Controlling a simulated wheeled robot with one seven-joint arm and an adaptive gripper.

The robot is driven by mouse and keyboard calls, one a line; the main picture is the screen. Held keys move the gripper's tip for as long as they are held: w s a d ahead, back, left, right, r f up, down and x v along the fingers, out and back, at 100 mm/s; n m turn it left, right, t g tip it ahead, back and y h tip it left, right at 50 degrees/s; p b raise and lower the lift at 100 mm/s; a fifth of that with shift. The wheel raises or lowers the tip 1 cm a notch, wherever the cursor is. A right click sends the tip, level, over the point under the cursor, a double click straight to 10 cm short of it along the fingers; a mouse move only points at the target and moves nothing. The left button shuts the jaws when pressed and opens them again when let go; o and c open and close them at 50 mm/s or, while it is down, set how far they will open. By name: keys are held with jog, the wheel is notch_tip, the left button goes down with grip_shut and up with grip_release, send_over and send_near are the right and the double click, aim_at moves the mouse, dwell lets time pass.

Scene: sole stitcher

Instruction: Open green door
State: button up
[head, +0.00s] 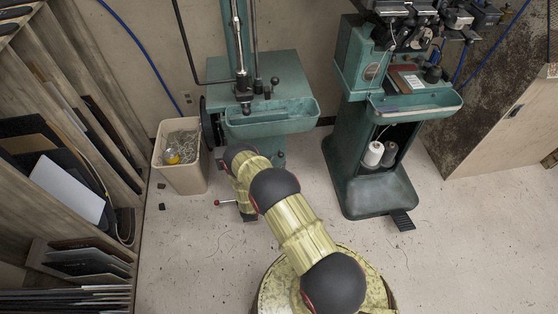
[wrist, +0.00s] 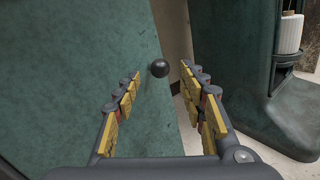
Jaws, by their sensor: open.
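A flat green panel (wrist: 75,65), which looks like the green door, fills the left and middle of the wrist view. A round black knob (wrist: 160,68) sits near its right edge. My gripper (wrist: 162,82) is open and empty, with one yellow-padded finger to each side below the knob. The knob lies just beyond the fingertips, between them in the picture; I see no contact. In the head view my arm reaches to the left green machine (head: 272,75). My gripper and the door front are hidden there by the arm and the machine's tray (head: 285,118).
A second green machine (head: 365,185) with thread spools (head: 373,153) stands to the right; its base also shows in the wrist view (wrist: 255,110). A waste bin (head: 183,180) stands left of the first machine. Wooden racks line the left side. Floor (head: 455,240) is clear at lower right.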

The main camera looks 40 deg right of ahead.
aim_at(280, 157)
jog(key=shift+b+x, duration=0.45)
jog(key=shift+x, duration=1.5)
jog(key=shift+c, duration=0.4)
grip_shut()
